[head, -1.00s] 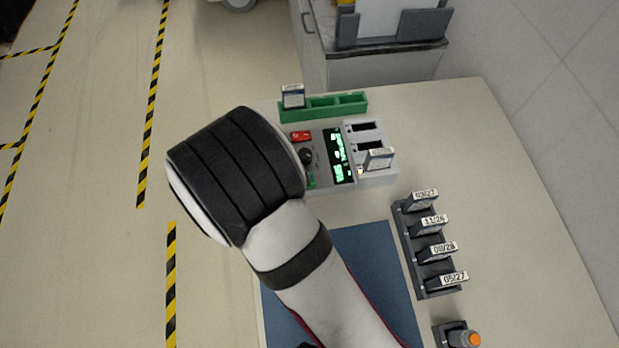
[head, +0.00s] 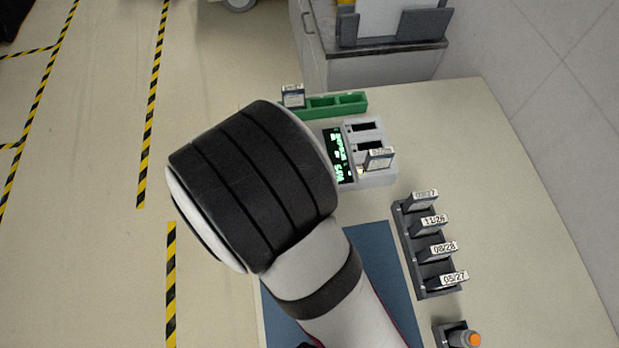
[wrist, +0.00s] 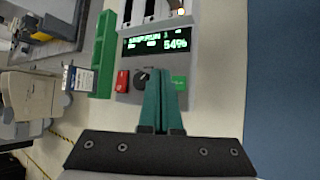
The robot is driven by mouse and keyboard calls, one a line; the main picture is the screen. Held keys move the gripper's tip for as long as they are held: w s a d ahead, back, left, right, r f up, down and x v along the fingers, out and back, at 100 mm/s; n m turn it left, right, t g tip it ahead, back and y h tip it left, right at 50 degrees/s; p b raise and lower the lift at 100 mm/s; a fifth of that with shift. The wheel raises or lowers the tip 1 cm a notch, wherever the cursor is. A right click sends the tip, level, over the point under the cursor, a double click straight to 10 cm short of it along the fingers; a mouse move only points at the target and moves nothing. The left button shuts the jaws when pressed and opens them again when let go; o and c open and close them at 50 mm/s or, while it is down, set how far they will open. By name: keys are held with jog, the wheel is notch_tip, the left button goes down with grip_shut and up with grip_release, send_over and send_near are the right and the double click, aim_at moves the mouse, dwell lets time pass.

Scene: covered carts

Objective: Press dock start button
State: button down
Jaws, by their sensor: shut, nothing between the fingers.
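Below the display are a red button (wrist: 122,82), a black knob (wrist: 141,79) and a green button (wrist: 180,83). My gripper (wrist: 161,82) is shut and empty, its teal fingertips over the panel between the knob and the green button. I cannot tell whether they touch it. In the head view my arm hides the gripper and these controls.
A green tray (head: 338,105) with one labelled unit (head: 293,95) stands behind the dock. A blue mat (head: 377,262) lies under my arm.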

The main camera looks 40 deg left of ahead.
jog(key=shift+r, duration=1.25)
jog(key=shift+r, duration=0.1)
notch_tip(320, 180, up, 7)
